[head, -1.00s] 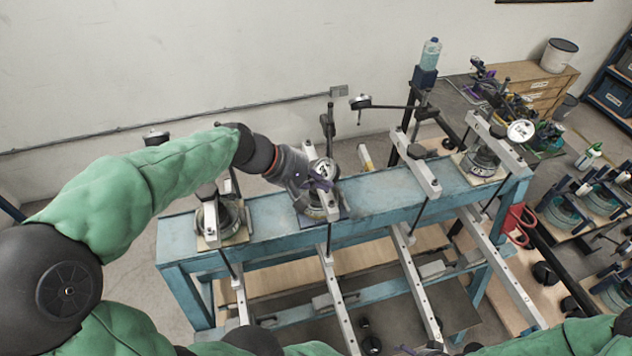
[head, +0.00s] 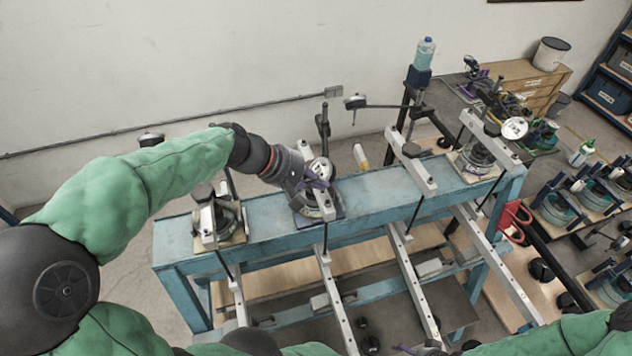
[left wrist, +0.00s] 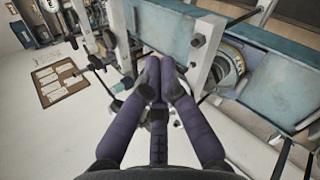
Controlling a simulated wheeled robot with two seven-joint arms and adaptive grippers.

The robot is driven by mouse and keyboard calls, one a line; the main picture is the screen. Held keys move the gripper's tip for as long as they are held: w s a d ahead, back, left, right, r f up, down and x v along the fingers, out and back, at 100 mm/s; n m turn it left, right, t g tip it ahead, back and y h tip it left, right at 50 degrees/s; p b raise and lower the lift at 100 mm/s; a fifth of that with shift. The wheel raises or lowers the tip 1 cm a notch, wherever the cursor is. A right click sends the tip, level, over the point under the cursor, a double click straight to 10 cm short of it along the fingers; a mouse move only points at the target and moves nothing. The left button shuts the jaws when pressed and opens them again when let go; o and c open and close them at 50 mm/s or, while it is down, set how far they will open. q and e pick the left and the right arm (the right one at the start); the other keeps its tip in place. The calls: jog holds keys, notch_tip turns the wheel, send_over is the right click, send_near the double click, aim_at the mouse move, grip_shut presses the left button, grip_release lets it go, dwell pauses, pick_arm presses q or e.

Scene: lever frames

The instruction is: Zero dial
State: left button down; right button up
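A dial gauge with a round white face (head: 319,170) stands over the second lever station on the blue frame (head: 375,190). My left gripper (head: 318,184) is at this dial, its purple fingers partly in front of the face and the parts below. In the left wrist view the left fingertips (left wrist: 161,68) are drawn close together, with nothing clearly held between them. The dial's pointer is too small to read. Another white dial (head: 514,128) sits at the far right station. Part of my right gripper (head: 408,349) shows at the bottom edge, mostly cut off.
Metal lever arms (head: 407,285) slope from the frame toward me. A black stand (head: 323,124) rises behind the dial, and another dial (head: 354,103) sits on a side arm. A bottle (head: 425,54) stands on a post. More lever rigs (head: 560,205) stand at right.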

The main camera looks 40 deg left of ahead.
aim_at(325, 178)
pick_arm(q)
jog(key=shift+d+f, duration=0.2)
jog(key=shift+w+r+p, duration=0.7)
jog(key=shift+w+p, duration=0.05)
jog(key=shift+w, duration=0.15)
jog(key=shift+w+r, duration=0.15)
jog(key=shift+w, duration=0.05)
jog(key=shift+w+a+r, duration=0.1)
jog(key=shift+w+r, duration=0.05)
jog(key=shift+w, duration=0.25)
dwell(0.5)
jog(key=shift+r+p, duration=0.2)
jog(key=shift+p, duration=0.15)
